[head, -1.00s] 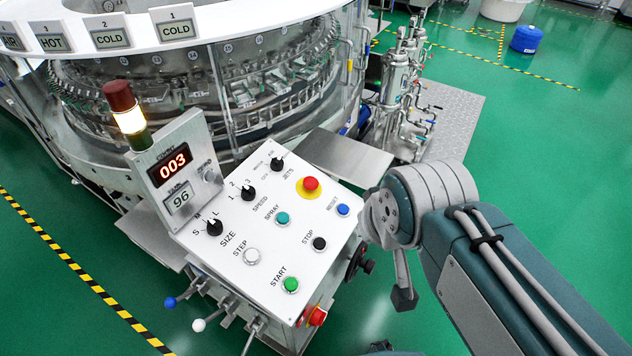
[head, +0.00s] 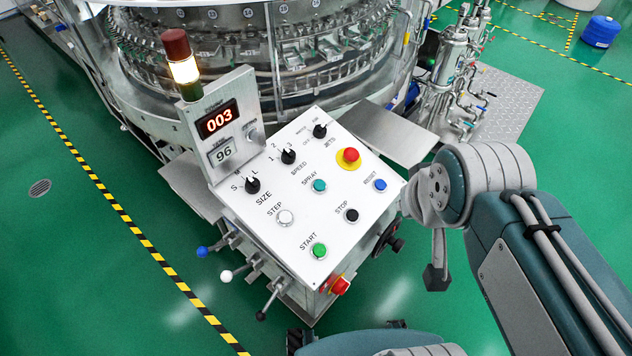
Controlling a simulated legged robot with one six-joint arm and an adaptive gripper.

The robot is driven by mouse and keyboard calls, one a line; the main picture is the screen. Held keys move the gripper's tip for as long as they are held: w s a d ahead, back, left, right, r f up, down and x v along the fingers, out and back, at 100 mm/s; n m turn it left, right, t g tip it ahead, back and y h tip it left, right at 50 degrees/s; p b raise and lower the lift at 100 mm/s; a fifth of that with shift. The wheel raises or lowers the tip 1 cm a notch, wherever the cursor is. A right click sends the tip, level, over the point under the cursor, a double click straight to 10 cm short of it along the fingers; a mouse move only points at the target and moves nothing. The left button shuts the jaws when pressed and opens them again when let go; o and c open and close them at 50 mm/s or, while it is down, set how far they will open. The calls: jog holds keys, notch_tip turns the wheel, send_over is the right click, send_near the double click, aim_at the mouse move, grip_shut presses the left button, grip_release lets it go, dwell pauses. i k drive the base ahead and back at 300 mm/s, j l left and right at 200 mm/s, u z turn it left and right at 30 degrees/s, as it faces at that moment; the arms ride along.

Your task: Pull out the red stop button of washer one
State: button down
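The washer's white sloped control panel (head: 290,225) is in the middle of the head view. A red mushroom button (head: 350,155) on a yellow disc sits near its upper right edge. A second red button (head: 340,286) with yellow behind it is on the cabinet's side below the panel's front corner. The button beside the STOP label is black (head: 351,215). My arm (head: 540,240) comes in from the right. A grey bar with a dark tip (head: 437,275) hangs below its joint, right of the panel and apart from both red buttons; I cannot tell whether it is a gripper finger.
A lit signal lamp (head: 181,60) and a display box (head: 222,130) stand at the panel's left. Levers with blue, white and black knobs (head: 228,275) stick out below. Steel pipework (head: 460,75) stands at the upper right. Green floor (head: 90,260) is open at left.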

aim_at(350, 153)
jog(key=i+l+u, duration=0.1)
jog(key=i+l, duration=0.15)
jog(key=i+l+u, duration=0.15)
jog(key=l, duration=0.35)
jog(key=i+l+u, duration=0.1)
jog(key=i+l, duration=0.15)
jog(key=l, duration=0.15)
